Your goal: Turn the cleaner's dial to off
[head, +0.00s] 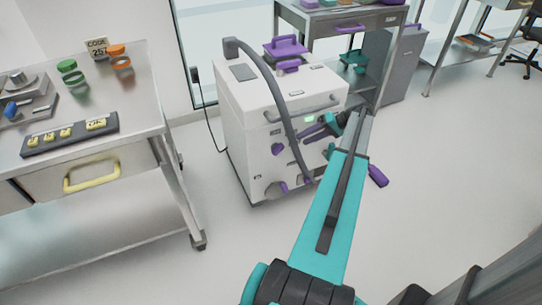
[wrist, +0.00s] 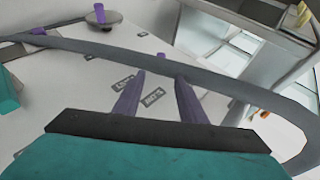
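The cleaner is a white box-shaped machine (head: 258,125) standing on the floor. In the wrist view a grey round dial with a purple pointer (wrist: 103,16) shows at the top left. I cannot tell which control is the off dial. My gripper (head: 306,133) is at the cleaner's front, its purple fingers (wrist: 160,76) apart with nothing between them.
A grey hose (head: 271,80) loops over the cleaner's front and crosses the wrist view at the fingers. A steel bench (head: 130,115) with a yellow-handled drawer stands left. A steel table (head: 365,22) stands behind.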

